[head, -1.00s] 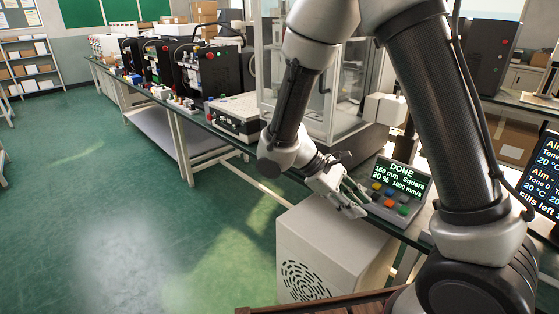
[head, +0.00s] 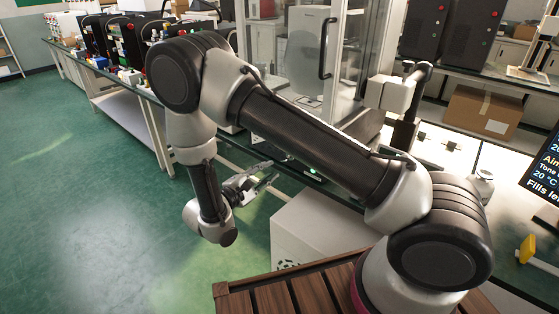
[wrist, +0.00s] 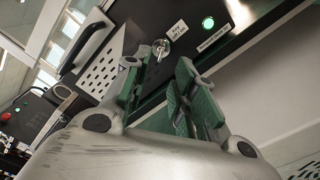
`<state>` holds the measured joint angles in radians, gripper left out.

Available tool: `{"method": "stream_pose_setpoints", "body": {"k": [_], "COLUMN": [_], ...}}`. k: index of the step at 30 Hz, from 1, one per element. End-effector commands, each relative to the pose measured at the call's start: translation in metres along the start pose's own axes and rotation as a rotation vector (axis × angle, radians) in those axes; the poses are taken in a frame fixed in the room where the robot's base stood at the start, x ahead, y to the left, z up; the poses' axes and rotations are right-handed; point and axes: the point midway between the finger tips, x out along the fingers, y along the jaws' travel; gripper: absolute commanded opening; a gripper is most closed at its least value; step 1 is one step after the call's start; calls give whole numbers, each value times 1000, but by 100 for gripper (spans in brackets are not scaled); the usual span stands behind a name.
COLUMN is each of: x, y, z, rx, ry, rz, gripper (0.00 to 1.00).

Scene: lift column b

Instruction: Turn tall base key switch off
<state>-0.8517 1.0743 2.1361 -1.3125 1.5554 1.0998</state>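The key switch (wrist: 161,46) is a small silver key in a round lock on a black panel in the wrist view. A white label (wrist: 179,29) sits beside it, and a green lamp (wrist: 208,22) glows to its right. My gripper (wrist: 166,62) is open and empty, with its green-padded fingers pointing at the panel. The key shows just beyond the fingertips, closer to the left one; whether they touch cannot be told. In the head view my gripper (head: 268,173) is left of a dark panel edge with a green lamp (head: 313,170); the key is hidden there.
A white cabinet (head: 310,228) stands below the panel, under my arm. A glass-sided enclosure (head: 312,60) rises behind it. A yellow knob-like thing (head: 527,249) is at the far right. Green floor (head: 90,200) to the left is clear.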

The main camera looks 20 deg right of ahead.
Motion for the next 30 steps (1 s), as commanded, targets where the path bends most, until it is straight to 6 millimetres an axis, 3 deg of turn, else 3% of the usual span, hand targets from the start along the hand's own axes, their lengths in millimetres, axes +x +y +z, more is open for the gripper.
{"method": "stream_pose_setpoints", "body": {"k": [15,26,30], "x": [71,78,78], "y": [-1,-1,-1], "z": [1,1,1], "rx": [15,14,14], "ry": [-4,-2,-2], "rz": [-5,-4,-4], "gripper": [27,27,3]}}
